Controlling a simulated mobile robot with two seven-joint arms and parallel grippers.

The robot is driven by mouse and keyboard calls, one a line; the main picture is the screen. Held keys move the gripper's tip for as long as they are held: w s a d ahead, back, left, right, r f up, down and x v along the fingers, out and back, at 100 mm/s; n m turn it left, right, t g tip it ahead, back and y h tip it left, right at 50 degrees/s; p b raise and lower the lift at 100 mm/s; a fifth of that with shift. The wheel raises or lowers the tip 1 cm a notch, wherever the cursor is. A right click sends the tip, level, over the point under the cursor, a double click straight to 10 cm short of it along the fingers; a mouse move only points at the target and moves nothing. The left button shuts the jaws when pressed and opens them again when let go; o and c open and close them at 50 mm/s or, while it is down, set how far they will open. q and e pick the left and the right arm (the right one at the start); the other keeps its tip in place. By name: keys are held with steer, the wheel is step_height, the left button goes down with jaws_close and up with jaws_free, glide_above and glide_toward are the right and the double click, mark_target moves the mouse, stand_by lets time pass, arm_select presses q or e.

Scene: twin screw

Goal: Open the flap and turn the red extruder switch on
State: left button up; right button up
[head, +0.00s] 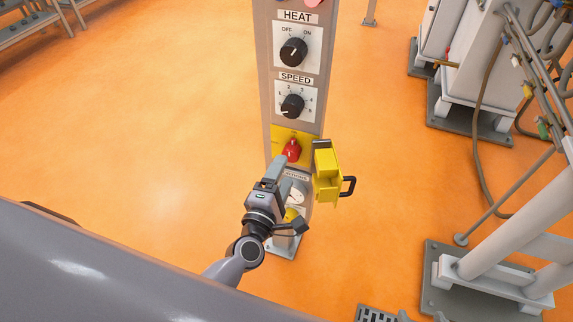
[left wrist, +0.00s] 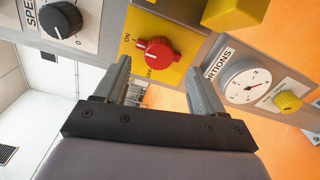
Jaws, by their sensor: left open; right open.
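The red extruder switch (head: 291,150) is a round knob on a yellow plate on the front of the column. In the left wrist view the red knob (left wrist: 156,53) shows between my open fingers, with ON printed at its left and OFF below it. I cannot tell surely which way it points. The yellow flap (head: 328,175) with its black handle (head: 349,187) stands swung open to the right of the knob, leaving it uncovered. My left gripper (head: 284,173) is open and empty just below and in front of the knob, apparently not touching it. My right gripper is out of view.
The column (head: 264,75) also carries the HEAT knob (head: 293,52) and SPEED knob (head: 292,106) above. A dial (left wrist: 248,86) and yellow knob (left wrist: 288,102) are on the panel beside the switch plate. Floor left of the column is clear; machines and hoses stand at right.

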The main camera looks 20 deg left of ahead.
arm_select(q)
steer(key=shift+s, duration=1.25)
steer(key=s+a+f+m+g+p, duration=0.1)
steer(key=s+m+g, duration=0.1)
steer(key=s+m, duration=0.3)
steer(key=s+a+f+m+g+h+p, duration=0.1)
steer(key=s+a+f+m+g+p, duration=0.1)
steer(key=s+m, duration=0.4)
steer(key=s+a+f+m+g+p, duration=0.1)
steer(key=s+m, duration=0.4)
steer(key=m, duration=0.6)
steer(key=a+g+p, duration=0.1)
steer(key=g, duration=0.1)
steer(key=shift+s+f+g+h, duration=0.2)
steer(key=shift+f+g+h, duration=0.1)
steer(key=shift+f, duration=0.05)
